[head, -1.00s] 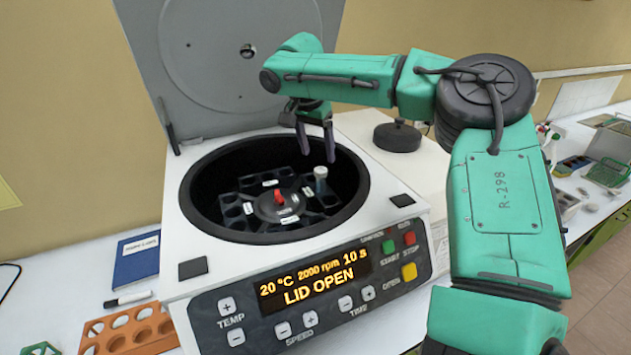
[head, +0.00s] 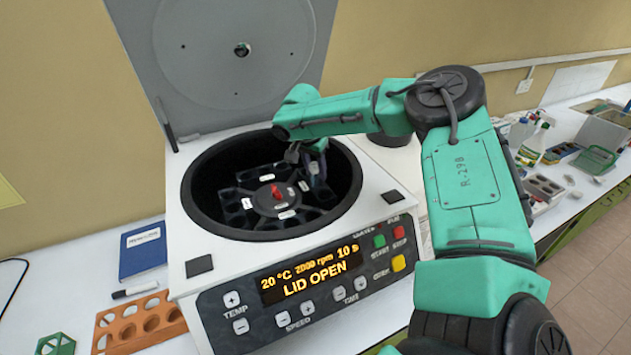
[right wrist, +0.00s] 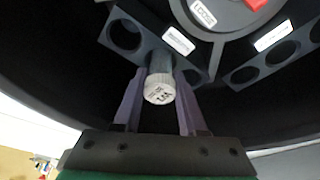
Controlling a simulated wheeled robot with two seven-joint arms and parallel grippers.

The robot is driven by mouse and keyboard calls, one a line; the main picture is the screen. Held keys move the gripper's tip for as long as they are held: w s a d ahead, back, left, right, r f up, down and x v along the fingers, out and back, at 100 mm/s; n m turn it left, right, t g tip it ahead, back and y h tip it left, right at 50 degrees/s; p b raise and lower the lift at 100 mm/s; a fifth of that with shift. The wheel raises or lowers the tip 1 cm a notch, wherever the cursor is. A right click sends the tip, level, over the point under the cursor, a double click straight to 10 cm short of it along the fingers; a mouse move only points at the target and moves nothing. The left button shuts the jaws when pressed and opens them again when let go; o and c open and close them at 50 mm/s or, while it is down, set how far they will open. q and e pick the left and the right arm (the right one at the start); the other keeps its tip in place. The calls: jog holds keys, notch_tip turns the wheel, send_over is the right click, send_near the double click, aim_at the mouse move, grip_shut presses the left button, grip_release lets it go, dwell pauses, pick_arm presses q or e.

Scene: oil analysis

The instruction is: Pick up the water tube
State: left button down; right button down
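The water tube (right wrist: 160,88) shows in the right wrist view with its white ribbed cap towards the camera. It stands in a slot of the black centrifuge rotor (head: 275,221). My right gripper (head: 316,180) reaches down into the open centrifuge bowl. My left gripper is in neither view.
The centrifuge (head: 190,266) has its lid (head: 215,60) raised behind the bowl, and its display reads LID OPEN. The bowl's rim surrounds my right gripper. An orange rack (head: 140,322), a blue notebook (head: 142,250) and a marker (head: 134,289) lie at the left.

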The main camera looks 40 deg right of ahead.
jog(key=shift+r, duration=0.1)
jog(key=shift+d+r, duration=0.1)
jog(key=shift+r, duration=0.15)
notch_tip(320, 180, up, 19)
jog(key=b, duration=0.2)
jog(key=shift+r+b, duration=0.15)
jog(key=shift+b, duration=0.25)
dwell(0.3)
